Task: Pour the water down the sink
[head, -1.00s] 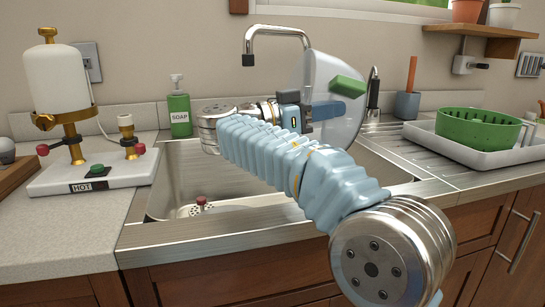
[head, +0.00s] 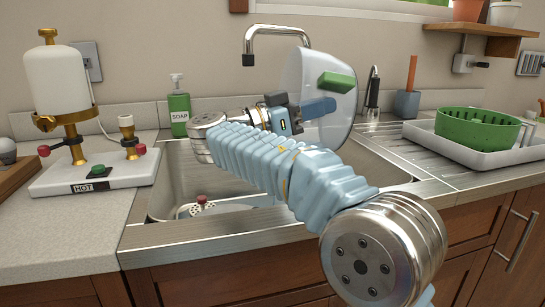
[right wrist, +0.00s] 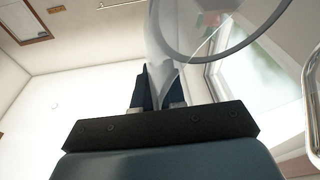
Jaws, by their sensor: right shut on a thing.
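A clear, see-through vessel (head: 345,108) is held above the back right part of the sink (head: 180,238), below and right of the faucet (head: 275,32). It is tilted over on its side. A green block-shaped piece (head: 337,82) shows at it; I cannot tell whether it is inside or attached. My right gripper (head: 314,108) is shut on the vessel's edge. In the right wrist view the vessel (right wrist: 185,30) stands between the dark fingers, with its curved rim at upper right. I cannot make out water in it. My left gripper is not in view.
A hot-water dispenser (head: 55,80) stands on the left counter, with a soap bottle (head: 179,105) behind the sink. A green colander (head: 478,128) sits in a white tray (head: 450,152) at right. My right arm hides much of the basin.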

